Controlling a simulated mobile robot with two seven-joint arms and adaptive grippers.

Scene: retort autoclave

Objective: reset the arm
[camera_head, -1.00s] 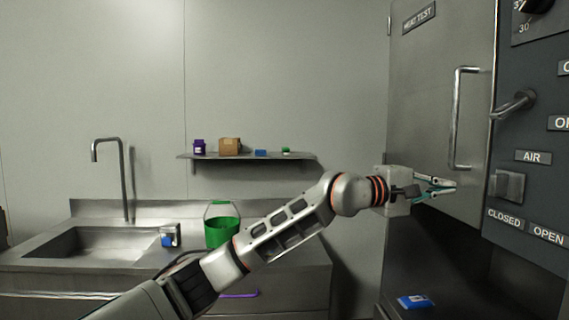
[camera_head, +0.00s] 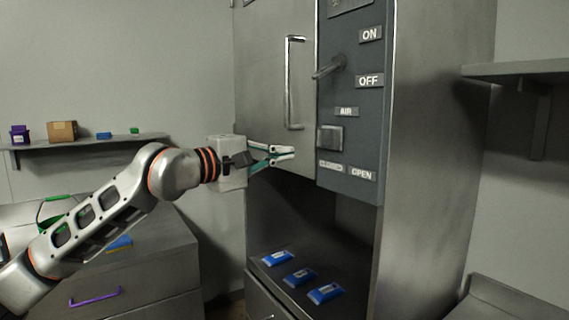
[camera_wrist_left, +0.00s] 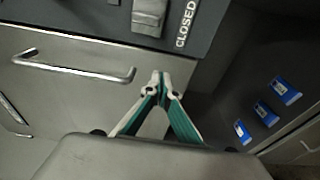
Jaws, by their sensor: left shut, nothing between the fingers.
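My left gripper (camera_head: 283,155) is at the end of my left arm, which comes in from the left. Its fingers meet at the tips with nothing between them, and this shows in the left wrist view (camera_wrist_left: 160,78). It is in front of the lower part of the steel autoclave door (camera_head: 270,60), below the door's vertical handle (camera_head: 293,85). In the wrist view the handle (camera_wrist_left: 75,68) lies to the left of the fingertips, apart from them. I cannot tell whether the fingers touch the door. My right gripper is in no view.
A control panel (camera_head: 352,110) with a lever (camera_head: 328,68) and a square switch (camera_head: 329,138) is right of the door. Several blue packs (camera_head: 299,277) lie in the open bay below. Shelves are at left (camera_head: 85,144) and right (camera_head: 520,68). A counter (camera_head: 160,245) stands lower left.

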